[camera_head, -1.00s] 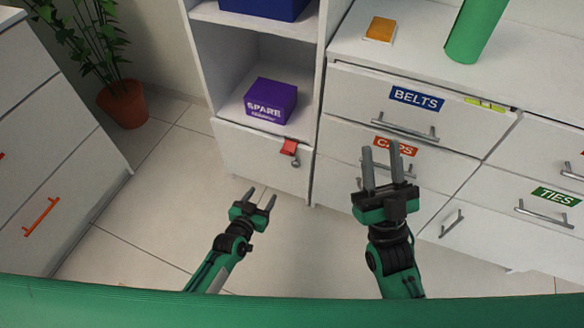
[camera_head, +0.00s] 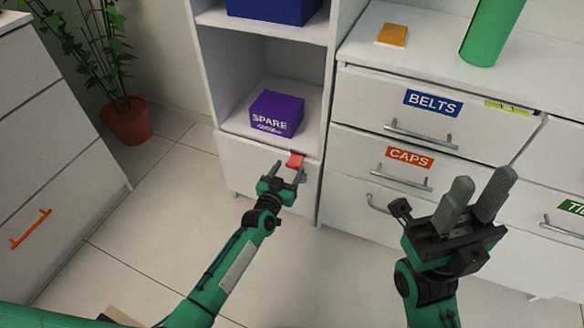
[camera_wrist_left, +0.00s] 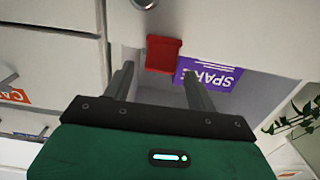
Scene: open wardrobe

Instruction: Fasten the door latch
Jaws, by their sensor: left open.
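The red latch (camera_head: 296,160) sits at the top edge of the small white door (camera_head: 240,167) below the open shelf. In the left wrist view the red latch (camera_wrist_left: 163,54) shows just beyond and between the fingertips, with a round metal knob (camera_wrist_left: 144,3) on the door at the top edge. My left gripper (camera_head: 288,170) is open in front of the door, close to the latch; I cannot tell whether it touches. In the head view it hides the knob. My right gripper (camera_head: 482,198) is open and empty in front of the drawers at the right.
A purple SPARE box (camera_head: 277,114) stands on the shelf above the door. Drawers labelled BELTS (camera_head: 433,103) and CAPS (camera_head: 409,157) have protruding handles at the right. A potted plant (camera_head: 127,121) stands at the left.

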